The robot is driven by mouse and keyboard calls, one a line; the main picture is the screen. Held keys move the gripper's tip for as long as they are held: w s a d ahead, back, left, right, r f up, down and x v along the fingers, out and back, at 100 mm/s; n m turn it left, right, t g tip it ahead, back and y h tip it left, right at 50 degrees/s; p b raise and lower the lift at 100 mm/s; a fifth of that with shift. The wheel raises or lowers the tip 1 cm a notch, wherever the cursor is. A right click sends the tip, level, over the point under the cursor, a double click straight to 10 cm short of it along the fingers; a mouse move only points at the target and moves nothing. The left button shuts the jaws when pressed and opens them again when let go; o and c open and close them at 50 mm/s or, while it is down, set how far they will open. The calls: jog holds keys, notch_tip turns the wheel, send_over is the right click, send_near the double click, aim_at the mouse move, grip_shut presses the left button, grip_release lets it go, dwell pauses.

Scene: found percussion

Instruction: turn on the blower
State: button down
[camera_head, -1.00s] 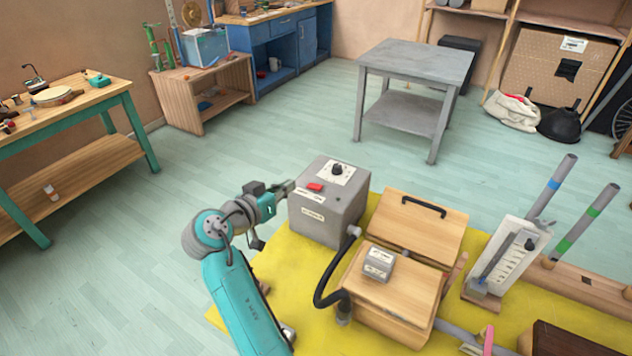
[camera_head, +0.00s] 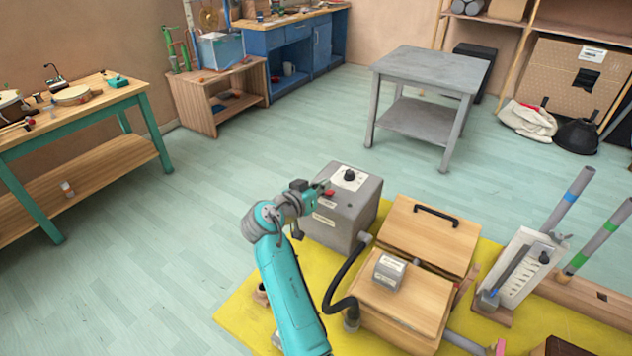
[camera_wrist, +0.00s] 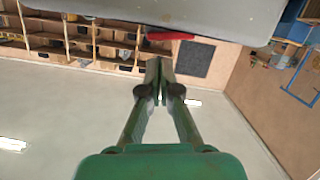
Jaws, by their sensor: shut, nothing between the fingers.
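The blower looks to be the grey box (camera_head: 340,222) on the yellow mat, with a black knob and label on top and a black hose at its side. A small red switch (camera_head: 329,193) sits near the top's left edge. My gripper (camera_head: 319,190) is shut and empty, its tips at that edge close beside the switch. In the wrist view, my closed fingers (camera_wrist: 160,62) point toward the red switch (camera_wrist: 170,36), which shows as a red strip along the grey box (camera_wrist: 230,14). I cannot tell whether the tips touch it; whether the switch is on is unclear.
A wooden box (camera_head: 432,236) with a black handle stands right of the grey box on the yellow mat (camera_head: 240,312). The black hose (camera_head: 340,287) curves in front. Upright tubes (camera_head: 568,200) stand farther right. A grey table (camera_head: 432,62) is behind; the floor left is clear.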

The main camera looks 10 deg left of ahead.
jog(key=shift+d+f, duration=0.2)
jog(key=shift+f, duration=0.6)
